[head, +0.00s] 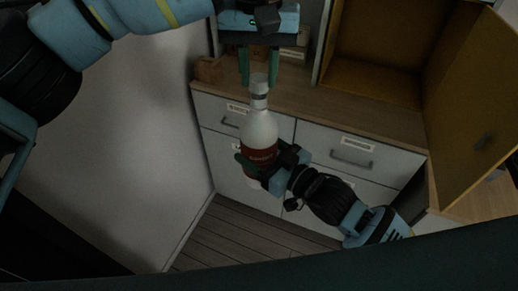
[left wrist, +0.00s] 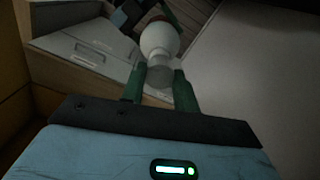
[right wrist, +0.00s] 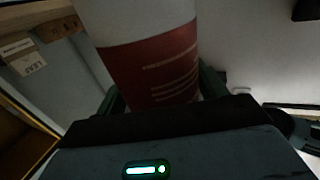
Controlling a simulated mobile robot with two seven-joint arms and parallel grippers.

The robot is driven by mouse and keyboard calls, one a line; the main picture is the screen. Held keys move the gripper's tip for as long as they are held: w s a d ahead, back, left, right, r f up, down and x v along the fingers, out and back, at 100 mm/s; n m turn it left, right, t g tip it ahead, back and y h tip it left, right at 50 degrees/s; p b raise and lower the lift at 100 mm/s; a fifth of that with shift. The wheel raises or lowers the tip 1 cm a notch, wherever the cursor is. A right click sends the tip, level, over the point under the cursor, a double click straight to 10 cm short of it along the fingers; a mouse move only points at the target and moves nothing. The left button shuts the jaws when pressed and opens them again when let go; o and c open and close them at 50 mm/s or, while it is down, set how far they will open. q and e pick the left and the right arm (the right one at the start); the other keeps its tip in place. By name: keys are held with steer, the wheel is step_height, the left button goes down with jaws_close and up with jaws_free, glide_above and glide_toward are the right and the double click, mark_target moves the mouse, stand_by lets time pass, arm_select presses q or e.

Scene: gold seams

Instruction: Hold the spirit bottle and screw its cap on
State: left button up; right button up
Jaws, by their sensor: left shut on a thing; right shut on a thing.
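The spirit bottle (head: 260,130) is white with a dark red label and stands nearly upright in the air in front of the drawers. My right gripper (head: 262,168) is shut around its lower body; the label (right wrist: 155,65) fills the space between the fingers in the right wrist view. How far the cap is seated cannot be told.
A wooden counter (head: 310,104) over white drawers (head: 346,154) lies behind the bottle. A small brown box (head: 208,68) stands at its left end. An open cabinet with a yellow-brown door (head: 475,110) is on the right. Floor space (head: 240,240) is free below.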

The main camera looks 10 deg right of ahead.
arm_select(q)
steer(key=shift+s+r, duration=0.1)
stand_by(0.7)
steer(key=shift+f, duration=0.95)
steer(key=shift+f, duration=0.55)
steer(key=m, duration=0.4)
steer(key=shift+m, duration=0.4)
steer(key=m, duration=0.5)
steer(key=shift+a, duration=0.1)
steer(key=o, duration=0.9)
steer(key=shift+o, duration=0.2)
